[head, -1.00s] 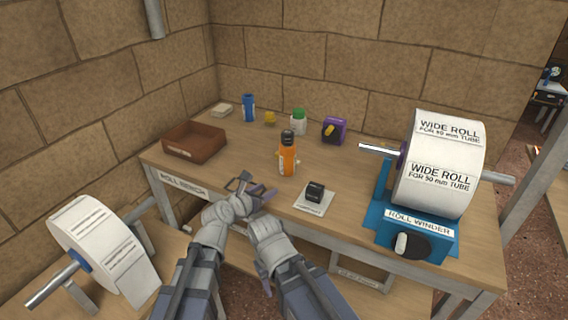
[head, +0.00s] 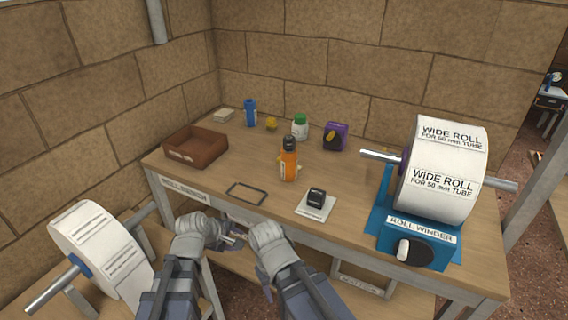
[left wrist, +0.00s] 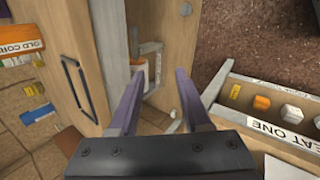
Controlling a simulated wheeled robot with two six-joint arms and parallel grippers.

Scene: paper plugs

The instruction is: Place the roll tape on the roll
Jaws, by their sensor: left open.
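A wide white paper roll (head: 447,150) sits on the blue roll winder (head: 377,225) at the right of the bench. I cannot single out the roll tape; a small black item (head: 316,196) lies on a white card on the bench, and a purple item with a yellow part (head: 336,137) stands farther back. My left gripper (left wrist: 159,72) is open, with nothing visible between its fingers, beside the bench's front edge. My right gripper (head: 254,240) is close to the left one at the same edge; its fingers are too small to read.
An orange bottle (head: 288,164), a brown tray (head: 196,148) and a blue can (head: 250,112) stand on the bench. A black rectangular outline (head: 246,193) marks bare wood near the front. A second white roll (head: 95,245) stands at lower left. A labelled bin (left wrist: 264,121) holds several small blocks.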

